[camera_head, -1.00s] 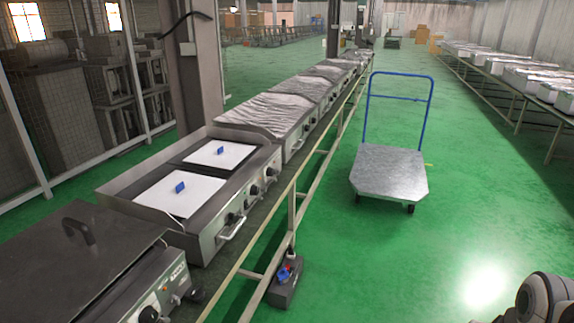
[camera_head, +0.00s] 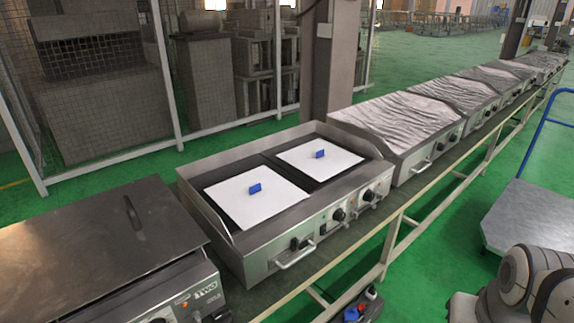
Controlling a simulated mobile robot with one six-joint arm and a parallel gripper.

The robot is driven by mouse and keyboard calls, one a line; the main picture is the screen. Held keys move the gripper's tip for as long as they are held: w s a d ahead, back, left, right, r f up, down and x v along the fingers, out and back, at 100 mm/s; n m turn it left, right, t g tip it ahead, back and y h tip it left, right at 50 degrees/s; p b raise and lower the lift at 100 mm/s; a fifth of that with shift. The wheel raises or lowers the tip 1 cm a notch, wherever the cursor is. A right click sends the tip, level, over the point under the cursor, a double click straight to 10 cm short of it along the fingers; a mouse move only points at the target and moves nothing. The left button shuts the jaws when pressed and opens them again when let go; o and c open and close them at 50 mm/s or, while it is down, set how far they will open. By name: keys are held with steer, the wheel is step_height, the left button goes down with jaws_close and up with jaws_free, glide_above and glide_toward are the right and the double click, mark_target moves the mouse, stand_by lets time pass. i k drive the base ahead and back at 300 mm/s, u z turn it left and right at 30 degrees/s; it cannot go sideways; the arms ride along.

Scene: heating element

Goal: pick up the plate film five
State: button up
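Two white square plates with small blue upright tabs lie on the dark top of a steel heating unit (camera_head: 255,245). The nearer-left plate (camera_head: 235,206) has its blue tab (camera_head: 255,188) near its middle. The farther-right plate (camera_head: 338,166) has its blue tab (camera_head: 320,154) near its middle. I cannot tell from any marking which one is plate film five. Part of my arm shows at the lower right, over the floor side of the bench. My gripper is not in view.
A lidded steel unit (camera_head: 95,245) stands left of the heating unit. Several wrapped units (camera_head: 408,122) continue right along the bench. A bench rail (camera_head: 405,216) runs along the front. A blue-handled cart (camera_head: 528,212) stands on the green floor at right. A pillar (camera_head: 332,60) rises behind.

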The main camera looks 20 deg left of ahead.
mark_target(250, 199)
steer(key=u, duration=0.8)
steer(key=i, duration=1.05)
steer(key=u, duration=0.65)
steer(key=k, duration=0.75)
steer(key=u, duration=0.15)
steer(key=i, duration=0.85)
steer(key=z, duration=0.1)
